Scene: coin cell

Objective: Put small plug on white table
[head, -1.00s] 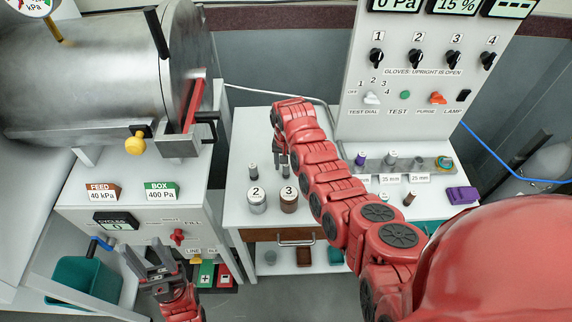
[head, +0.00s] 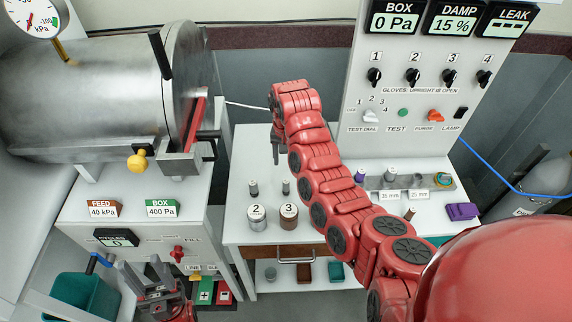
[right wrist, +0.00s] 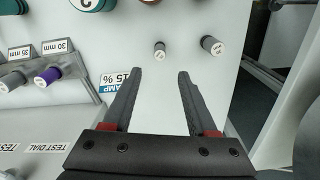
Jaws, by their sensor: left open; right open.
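Two small grey plugs stand upright on the white table (head: 240,222): a left one (head: 253,188) and a right one (head: 286,187). In the right wrist view they are a light-topped plug (right wrist: 160,50) and a darker-sided one (right wrist: 212,45). I cannot tell which plug the task calls small. My right gripper (head: 277,150) hangs over the table behind the plugs, apart from them. In the right wrist view it (right wrist: 161,74) is open, with nothing between its fingers. My left gripper (head: 146,270) is open and empty at the lower left, away from the table.
Cans marked 2 (head: 256,217) and 3 (head: 288,217) stand in front of the plugs. A plug rack (head: 440,182) with size labels and a purple block (head: 462,211) are at the right. The control panel (head: 400,110) rises behind. The table's left front is clear.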

